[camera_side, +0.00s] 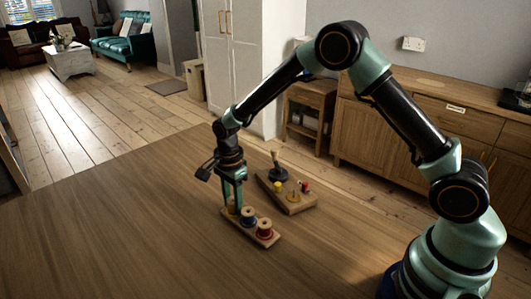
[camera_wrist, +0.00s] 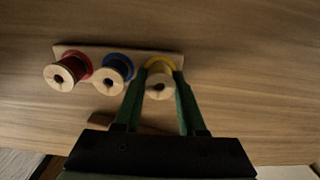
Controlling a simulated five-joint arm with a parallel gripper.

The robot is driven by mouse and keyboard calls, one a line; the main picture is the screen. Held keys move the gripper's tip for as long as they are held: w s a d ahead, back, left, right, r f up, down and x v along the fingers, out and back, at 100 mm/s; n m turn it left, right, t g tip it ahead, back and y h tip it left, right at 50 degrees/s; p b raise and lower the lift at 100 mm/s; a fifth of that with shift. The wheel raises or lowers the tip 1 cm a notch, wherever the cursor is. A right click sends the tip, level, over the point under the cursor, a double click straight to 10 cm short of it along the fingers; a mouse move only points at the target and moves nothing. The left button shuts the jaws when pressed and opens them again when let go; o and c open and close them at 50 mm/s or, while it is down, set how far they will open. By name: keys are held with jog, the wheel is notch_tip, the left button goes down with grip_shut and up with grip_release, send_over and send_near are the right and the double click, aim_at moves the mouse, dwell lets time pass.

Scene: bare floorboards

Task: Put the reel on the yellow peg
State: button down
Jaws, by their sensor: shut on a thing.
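A wooden rack (camera_side: 277,241) stands on the table with red, blue and yellow round parts along it; it also shows in the wrist view (camera_wrist: 120,55). My gripper (camera_side: 232,203) is at its yellow end, pointing down. In the wrist view my gripper (camera_wrist: 158,90) has its fingers on both sides of a pale wooden reel (camera_wrist: 158,88), shut on it. Yellow (camera_wrist: 160,62) shows around the reel's far side. I cannot tell whether the reel is fully down on the peg. Other reels stand at the blue (camera_wrist: 114,70) and red (camera_wrist: 66,74) places.
A second wooden board (camera_side: 300,208) lies behind the rack, with a black piece (camera_side: 278,174) and small yellow and red pieces (camera_side: 304,187) on it. The table to the left and front is clear. Cupboards stand at the back.

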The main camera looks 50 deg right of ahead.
jog(key=shift+c, duration=2)
grip_release()
jog(key=shift+r, duration=3.5)
jog(key=shift+r, duration=0.2)
jog(key=s+d+r+n+t, duration=0.2)
jog(key=s+d+r+n, duration=0.2)
jog(key=s+r+n, duration=0.4)
jog(key=s+d+r+n+t, duration=0.3)
jog(key=s+d+r+n, duration=0.1)
jog(key=s+r+n, duration=0.3)
jog(key=s+n, duration=0.2)
jog(key=s, duration=0.1)
jog(key=shift+r+n+t, duration=0.3)
jog(key=shift+r+n, duration=0.05)
jog(key=shift+n, duration=0.05)
